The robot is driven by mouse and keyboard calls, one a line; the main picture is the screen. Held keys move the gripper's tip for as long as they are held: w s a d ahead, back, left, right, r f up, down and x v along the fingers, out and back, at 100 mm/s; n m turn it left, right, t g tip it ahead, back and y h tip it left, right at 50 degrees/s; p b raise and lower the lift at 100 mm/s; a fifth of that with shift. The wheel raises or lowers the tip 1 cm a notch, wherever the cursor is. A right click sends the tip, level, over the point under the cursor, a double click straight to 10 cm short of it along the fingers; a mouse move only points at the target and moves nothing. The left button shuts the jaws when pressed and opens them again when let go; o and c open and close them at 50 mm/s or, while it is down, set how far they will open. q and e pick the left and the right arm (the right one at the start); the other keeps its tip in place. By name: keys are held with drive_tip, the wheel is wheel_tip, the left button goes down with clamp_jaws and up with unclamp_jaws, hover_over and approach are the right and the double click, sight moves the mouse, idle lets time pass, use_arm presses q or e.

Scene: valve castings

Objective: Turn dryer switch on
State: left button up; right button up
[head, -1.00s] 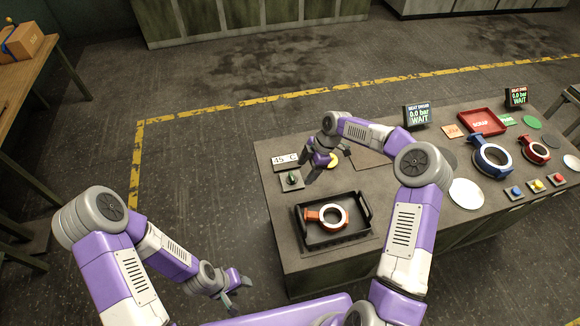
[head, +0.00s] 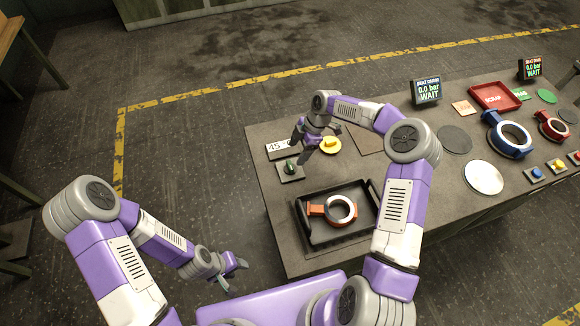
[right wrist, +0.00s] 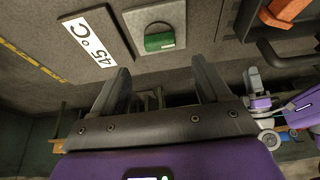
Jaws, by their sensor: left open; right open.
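The dryer switch is a green knob (head: 290,167) on a small grey plate at the table's left end, beside a "45 °C" sign (head: 279,148). In the right wrist view the knob (right wrist: 159,41) lies just beyond the fingertips, roughly centred between them and not touched there. My right gripper (head: 302,150) is open and empty, close beside the switch in the head view. It also shows in the right wrist view (right wrist: 161,78), with both fingers spread apart. My left gripper (head: 234,276) is open and empty, off the table at the lower left.
A black tray (head: 303,232) holding an orange ring casting (head: 340,210) sits in front of the switch. A yellow round part (head: 329,145) lies right of my right gripper. Blue and red castings, a red scrap tray (head: 495,97) and buttons are further right.

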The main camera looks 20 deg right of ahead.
sight(289, 165)
drive_tip(key=x, duration=0.7)
drive_tip(key=shift+a+f, duration=0.15)
drive_tip(key=shift+f, duration=0.05)
drive_tip(key=shift+c, duration=0.2)
drive_tip(key=c, duration=1)
